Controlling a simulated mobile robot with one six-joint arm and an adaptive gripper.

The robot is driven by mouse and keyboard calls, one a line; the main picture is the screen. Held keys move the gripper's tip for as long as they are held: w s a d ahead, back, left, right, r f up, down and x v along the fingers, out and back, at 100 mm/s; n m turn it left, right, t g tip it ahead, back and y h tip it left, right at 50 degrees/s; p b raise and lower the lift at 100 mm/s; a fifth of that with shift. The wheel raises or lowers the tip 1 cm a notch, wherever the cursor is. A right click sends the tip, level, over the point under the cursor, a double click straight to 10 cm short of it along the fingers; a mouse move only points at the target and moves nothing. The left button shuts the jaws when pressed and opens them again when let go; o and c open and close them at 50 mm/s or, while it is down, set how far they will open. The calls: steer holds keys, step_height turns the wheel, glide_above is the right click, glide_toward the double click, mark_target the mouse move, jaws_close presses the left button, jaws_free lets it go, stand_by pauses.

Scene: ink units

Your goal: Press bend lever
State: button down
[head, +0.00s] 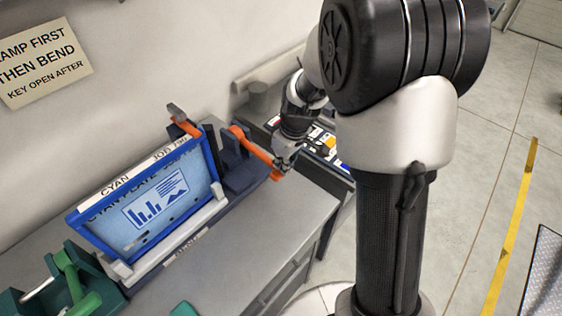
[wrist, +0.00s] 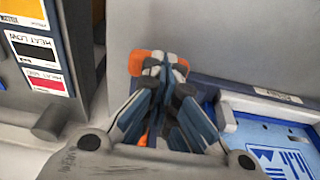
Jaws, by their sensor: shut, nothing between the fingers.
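The bend lever is likely the long orange bar (head: 252,146), which slants from the dark blue bender body (head: 240,174) towards my arm. My gripper (head: 281,170) is at the lever's near, lower end. In the wrist view my gripper (wrist: 165,65) is shut with its fingertips together, and orange parts of the lever (wrist: 136,63) show beside and behind them. I cannot tell whether the fingers touch the lever. A blue frame (head: 211,150) labelled CYAN stands left of the lever and holds a light blue plate (head: 150,213).
A shorter orange handle (head: 184,126) stands behind the frame. A green device (head: 70,285) is at the lower left. A wall sign (head: 43,62) reads "clamp first then bend". Coloured items lie behind my gripper.

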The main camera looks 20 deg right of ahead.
steer(key=shift+s+f+b, duration=0.15)
steer(key=shift+f+b, duration=0.4)
steer(key=shift+f, duration=0.5)
steer(key=r+p, duration=0.1)
steer(key=r, duration=0.1)
steer(key=r+p, duration=0.2)
steer(key=shift+s+d+r+p, duration=0.1)
steer(key=shift+s+r+p, duration=0.1)
steer(key=shift+r+p, duration=0.15)
steer(key=s+d+r, duration=0.3)
steer(key=s+r, duration=0.3)
steer(key=shift+s+d+r+p, duration=0.15)
steer(key=shift+d+r+p, duration=0.1)
steer(key=shift+d+p, duration=0.15)
